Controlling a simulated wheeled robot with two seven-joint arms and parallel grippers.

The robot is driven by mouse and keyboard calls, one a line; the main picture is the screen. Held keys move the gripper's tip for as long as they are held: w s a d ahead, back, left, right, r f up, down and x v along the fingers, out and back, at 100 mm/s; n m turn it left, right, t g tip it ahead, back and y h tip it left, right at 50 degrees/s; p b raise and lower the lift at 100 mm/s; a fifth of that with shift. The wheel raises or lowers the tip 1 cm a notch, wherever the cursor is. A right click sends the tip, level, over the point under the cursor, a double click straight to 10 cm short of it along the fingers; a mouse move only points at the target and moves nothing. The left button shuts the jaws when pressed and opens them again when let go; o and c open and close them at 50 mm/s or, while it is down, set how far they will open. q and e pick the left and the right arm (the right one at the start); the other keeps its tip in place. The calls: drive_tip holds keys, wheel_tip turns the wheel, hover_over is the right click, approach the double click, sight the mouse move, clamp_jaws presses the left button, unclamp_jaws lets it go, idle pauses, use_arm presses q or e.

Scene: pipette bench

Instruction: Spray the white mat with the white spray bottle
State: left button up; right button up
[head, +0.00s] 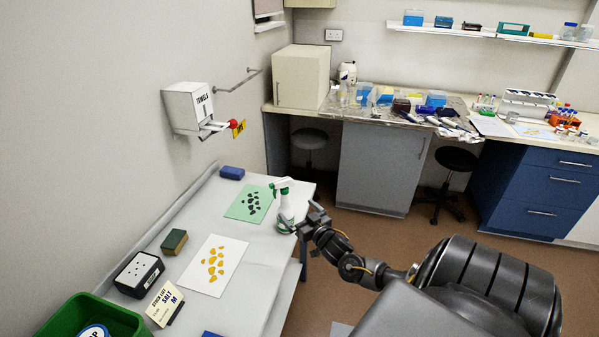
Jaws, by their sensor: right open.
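The white spray bottle (285,204), with green on its head and near its base, stands upright by the right edge of the white bench. My right gripper (297,223) is open at the lower right side of the bottle, very close to it. I cannot tell whether the fingers are around it or touch it. The white mat (236,251) lies flat on the bench, nearer and to the left of the bottle, with several yellow pieces on it. My left gripper is not in view.
A green mat (236,216) with dark pieces lies left of the bottle. A blue block (232,173), a sponge (174,242), a black box (138,274), a sign card (164,304) and a green bin (85,316) line the left side.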

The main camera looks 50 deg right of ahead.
sight(282, 194)
drive_tip(key=shift+b+x, duration=3.65)
drive_tip(key=shift+x, duration=1.65)
drive_tip(key=shift+c, duration=0.3)
drive_tip(key=c, duration=1.6)
drive_tip(key=shift+c, duration=0.2)
drive_tip(key=o, duration=1.7)
